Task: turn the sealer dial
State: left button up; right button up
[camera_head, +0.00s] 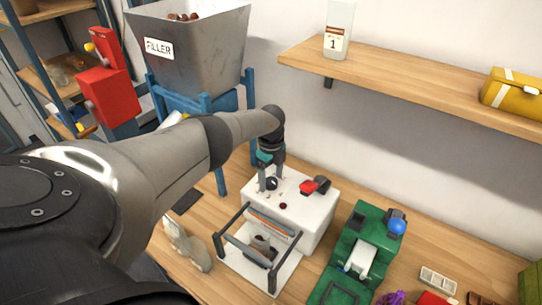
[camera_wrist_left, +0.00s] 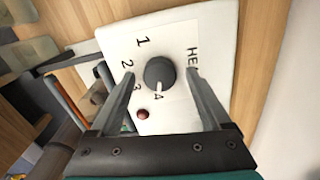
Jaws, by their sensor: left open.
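The sealer (camera_head: 318,212) is a white box on the wooden table, with a wire-like dark frame at its front. Its black round dial (camera_wrist_left: 160,71) sits on the white top face among the numbers 1 to 4, its white pointer mark towards the 4. The dial also shows in the head view (camera_head: 272,184), partly behind the fingers. My left gripper (camera_head: 268,176) is above the dial, pointing down. In the wrist view its open fingers (camera_wrist_left: 148,73) stand on either side of the dial, with gaps between. My right gripper is not in view.
A dark red button (camera_wrist_left: 143,114) and a red-and-black lever (camera_head: 315,186) are on the sealer top. A green machine (camera_head: 352,255) with a blue knob stands to the right. The filler hopper (camera_head: 195,50) stands behind left. A wall shelf (camera_head: 420,85) overhangs the back.

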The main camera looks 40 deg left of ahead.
pick_arm(q)
notch_tip(320, 180, up, 8)
jog(key=p, duration=0.3)
jog(key=shift+f, duration=0.2)
notch_tip(320, 180, up, 8)
send_over(271, 180)
jog(key=shift+s+f+p, duration=0.1)
jog(key=shift+f+p, duration=0.1)
jog(key=shift+p, duration=0.1)
jog(key=shift+f, duration=0.1)
